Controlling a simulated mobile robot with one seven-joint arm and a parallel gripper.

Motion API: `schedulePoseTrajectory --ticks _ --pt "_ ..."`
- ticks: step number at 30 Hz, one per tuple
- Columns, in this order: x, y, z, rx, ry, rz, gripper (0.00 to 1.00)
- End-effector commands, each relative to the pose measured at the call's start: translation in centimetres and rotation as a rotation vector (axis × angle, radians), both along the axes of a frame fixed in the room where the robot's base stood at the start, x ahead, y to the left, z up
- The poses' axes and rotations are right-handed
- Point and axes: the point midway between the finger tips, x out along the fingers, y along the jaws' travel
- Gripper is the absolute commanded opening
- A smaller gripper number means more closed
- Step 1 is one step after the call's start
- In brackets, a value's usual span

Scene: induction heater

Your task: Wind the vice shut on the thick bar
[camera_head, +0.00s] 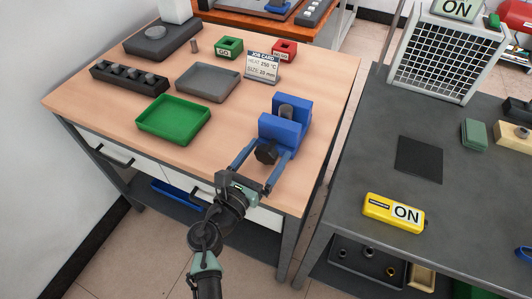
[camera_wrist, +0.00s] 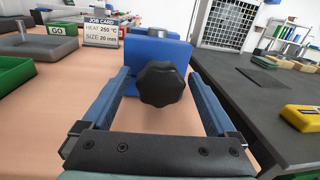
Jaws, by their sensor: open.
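The blue vice (camera_head: 288,124) stands near the front right of the wooden bench, and it also shows in the wrist view (camera_wrist: 155,50). A grey round bar (camera_head: 286,111) stands upright between its jaws; I cannot tell whether both jaws touch it. The vice's black lobed knob (camera_wrist: 160,84) faces my gripper, and it also shows in the head view (camera_head: 265,153). My gripper (camera_wrist: 162,90) is open, with one blue finger on each side of the knob and a visible gap on both sides.
A job card (camera_head: 262,66) reads 250 °C and 20 mm. A green tray (camera_head: 174,119), a grey tray (camera_head: 207,82) and a dark rack of short bars (camera_head: 129,78) lie left of the vice. A dark table (camera_head: 345,218) with a yellow ON device (camera_head: 394,213) stands right, across a gap.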

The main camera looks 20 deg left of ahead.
Motion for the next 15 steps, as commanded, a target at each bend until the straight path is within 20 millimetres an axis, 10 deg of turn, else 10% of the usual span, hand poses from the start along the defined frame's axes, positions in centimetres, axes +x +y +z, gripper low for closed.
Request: schedulePoseTrajectory --ticks 7,15 --pt "0.07 -0.03 0.01 0.000 0.000 0.000 0.93" --pt "0.04 -0.02 0.00 0.001 0.000 -0.001 0.44"
